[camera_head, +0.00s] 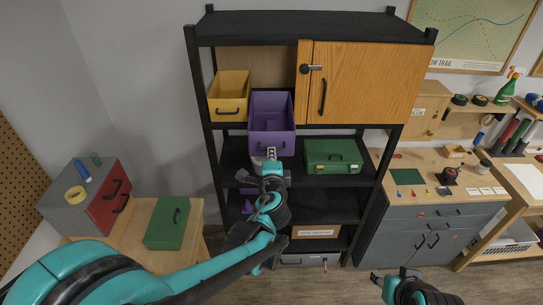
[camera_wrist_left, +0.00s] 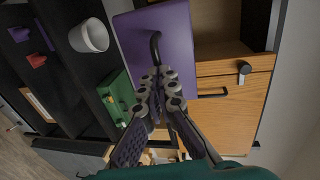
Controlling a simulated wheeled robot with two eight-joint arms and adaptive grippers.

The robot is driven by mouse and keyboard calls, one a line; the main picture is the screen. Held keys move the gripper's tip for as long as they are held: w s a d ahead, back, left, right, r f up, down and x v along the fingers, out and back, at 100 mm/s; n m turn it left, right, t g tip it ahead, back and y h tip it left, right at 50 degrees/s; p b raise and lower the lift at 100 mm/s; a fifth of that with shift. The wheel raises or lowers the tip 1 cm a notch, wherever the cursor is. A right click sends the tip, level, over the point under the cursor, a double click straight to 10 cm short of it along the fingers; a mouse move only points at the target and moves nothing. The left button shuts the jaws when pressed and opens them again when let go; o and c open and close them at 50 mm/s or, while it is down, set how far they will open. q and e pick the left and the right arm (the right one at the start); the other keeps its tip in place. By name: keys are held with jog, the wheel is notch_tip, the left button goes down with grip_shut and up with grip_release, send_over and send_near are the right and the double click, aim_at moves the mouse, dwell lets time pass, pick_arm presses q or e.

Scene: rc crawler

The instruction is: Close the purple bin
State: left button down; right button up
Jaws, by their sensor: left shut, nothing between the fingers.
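The purple bin (camera_head: 272,143) sits on the upper shelf, sticking out well past the yellow bin beside it. Its open top shows an empty-looking inside. In the left wrist view its purple front (camera_wrist_left: 175,25) is close, with a black handle (camera_wrist_left: 154,45). My left gripper (camera_head: 271,155) is shut and empty, with its fingertips (camera_wrist_left: 160,75) at the lower part of the bin's front, near the handle. I cannot tell whether they touch. My right arm shows at the bottom right (camera_head: 405,287), but its fingers are not clear.
A yellow bin (camera_head: 228,108) is left of the purple bin, and a wooden cabinet door (camera_head: 362,80) is to the right. A green case (camera_head: 333,156) and a white cup (camera_wrist_left: 90,36) are on the shelf below. A workbench (camera_head: 440,180) stands at right.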

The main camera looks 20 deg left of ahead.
aim_at(271, 122)
pick_arm(q)
jog(key=r+b+x, duration=0.1)
jog(key=x, duration=0.5)
jog(key=r+b+x, duration=0.1)
jog(key=x, duration=0.6)
jog(key=r+b+x, duration=0.1)
jog(key=b+x, duration=0.1)
jog(key=x, duration=0.4)
jog(key=shift+w+a+r, duration=0.2)
jog(key=shift+w, duration=0.45)
jog(key=shift+w+a, duration=0.15)
jog(key=shift+w, duration=0.35)
jog(key=shift+r, duration=0.1)
